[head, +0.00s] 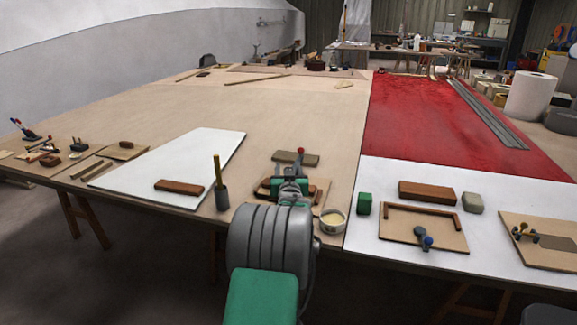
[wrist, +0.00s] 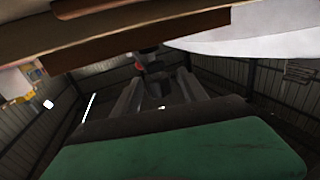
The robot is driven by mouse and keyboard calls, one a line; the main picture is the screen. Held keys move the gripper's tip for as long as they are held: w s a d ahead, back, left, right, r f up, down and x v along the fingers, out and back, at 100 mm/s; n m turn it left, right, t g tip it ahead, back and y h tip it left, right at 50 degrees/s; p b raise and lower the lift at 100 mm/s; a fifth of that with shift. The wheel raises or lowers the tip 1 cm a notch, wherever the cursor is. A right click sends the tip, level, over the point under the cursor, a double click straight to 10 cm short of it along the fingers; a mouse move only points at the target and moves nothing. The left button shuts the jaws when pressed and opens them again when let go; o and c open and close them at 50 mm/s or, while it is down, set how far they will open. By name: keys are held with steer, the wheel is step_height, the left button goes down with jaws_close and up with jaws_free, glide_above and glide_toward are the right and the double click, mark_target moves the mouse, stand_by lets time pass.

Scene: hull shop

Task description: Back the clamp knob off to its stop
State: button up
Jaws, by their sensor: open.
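A small red ball knob (head: 300,150) stands on a dark upright just beyond my gripper (head: 289,186) in the head view. I cannot tell whether it is the clamp knob. My gripper is open, low over a small wooden board at the table's front, and hides most of it. In the wrist view my gripper (wrist: 158,92) has its two grey fingers apart, with a dark part and a bit of red beyond and between them; contact cannot be told. A blue knob (head: 428,241) sits on a framed board (head: 405,232) to the right.
A cup of pale stuff (head: 332,221) stands close right of my gripper. A grey pot with a yellow handle (head: 221,190) stands left. A green block (head: 364,204) and a brown block (head: 427,192) lie right.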

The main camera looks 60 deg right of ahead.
steer(key=shift+x, duration=1.1)
jaws_close()
